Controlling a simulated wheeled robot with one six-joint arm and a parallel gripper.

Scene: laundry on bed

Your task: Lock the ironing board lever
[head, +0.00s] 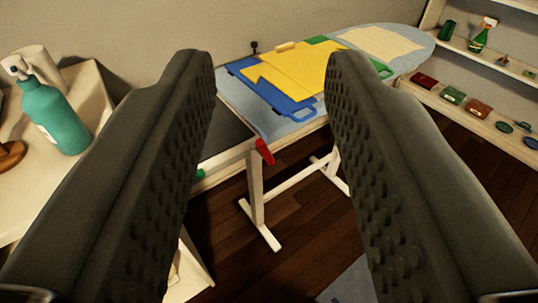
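The ironing board (408,66) stands on white legs, its light blue top running from the middle to the upper right. A red lever (265,151) sits at the near edge of the board, by the dark panel at its left end. It shows between my fingers and tilts slightly; I cannot tell if it is locked. My gripper (268,95) is open, with its two dark, studded fingers wide apart and nothing between them close up. The lever lies farther off, beyond the fingers. The left finger hides part of the board's left end.
A yellow garment (300,77) lies on a blue folding panel (287,104) on the board. A teal spray bottle (52,115) stands on a white table at left. Shelves (480,118) with bottles and small boxes are at right. Dark wooden floor (305,215) shows below.

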